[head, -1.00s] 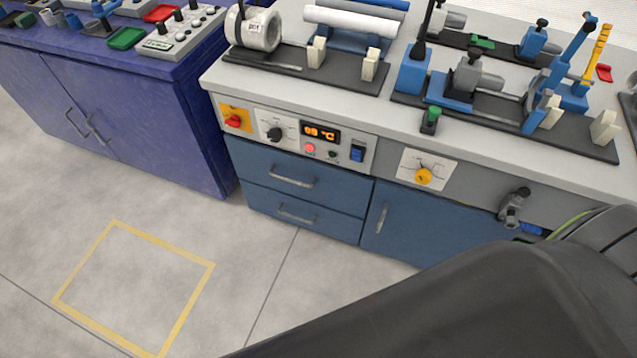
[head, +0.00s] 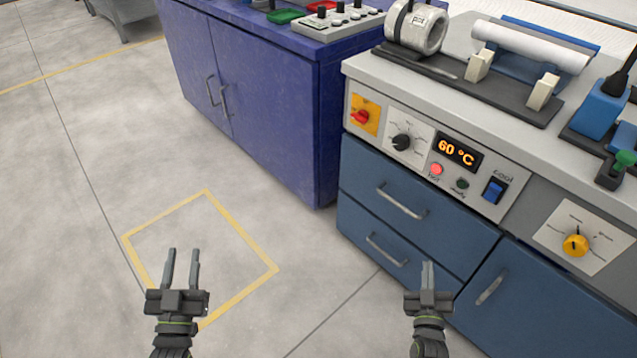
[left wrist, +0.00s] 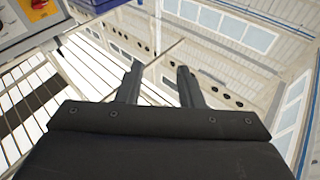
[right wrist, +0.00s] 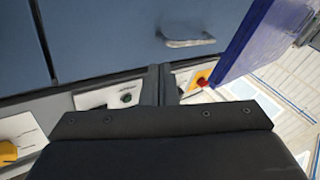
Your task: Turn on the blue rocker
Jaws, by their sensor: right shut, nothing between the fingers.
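The blue rocker (head: 494,190) sits on the white front panel (head: 510,206) of the grey-topped bench, under a label that seems to read "cool". Left of it the display (head: 458,152) reads 60 °C, above a lit red lamp (head: 437,169) and a dark green lamp (head: 462,184). My right gripper (head: 427,266) is shut and empty, in front of the drawers and below the panel. It also shows in the right wrist view (right wrist: 160,70), where I cannot make out the rocker. My left gripper (head: 182,252) is open and empty over the floor.
A red knob on a yellow plate (head: 364,115) and a black dial (head: 402,142) are left of the display. A yellow knob (head: 576,245) is to the right. Drawer handles (head: 402,202) stick out below. A purple cabinet (head: 262,100) stands left; the floor in front is open.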

